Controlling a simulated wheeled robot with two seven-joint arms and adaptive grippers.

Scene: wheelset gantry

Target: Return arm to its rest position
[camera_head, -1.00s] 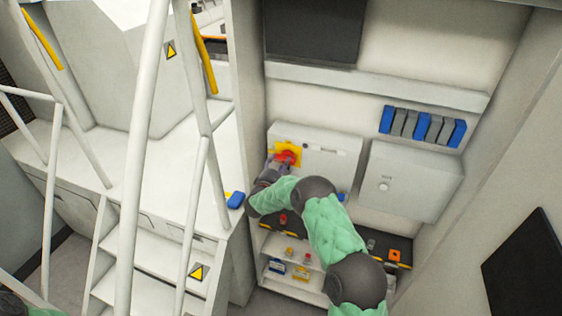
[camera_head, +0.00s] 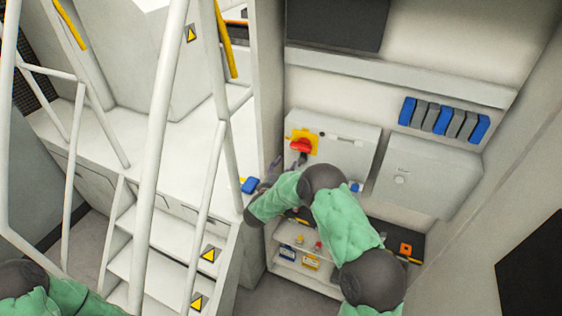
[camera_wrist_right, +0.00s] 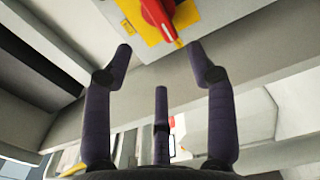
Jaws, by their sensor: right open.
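My right arm, with green padding and dark joints, reaches in from the lower right in the head view. My right gripper (camera_head: 275,166) is beside the cabinet, below and left of the red rotary switch (camera_head: 301,146) on its yellow plate (camera_head: 314,135). In the right wrist view the fingers of the gripper (camera_wrist_right: 163,62) are spread apart with nothing between them. The red switch (camera_wrist_right: 157,15) is beyond the fingertips, apart from them. My left arm shows only at the lower left corner of the head view; its gripper is out of the frame.
A grey control box (camera_head: 345,140) carries the switch, with a second closed box (camera_head: 425,175) to its right. A shelf (camera_head: 290,262) with small parts stands below. White steps (camera_head: 165,235) and railings (camera_head: 152,170) are at left.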

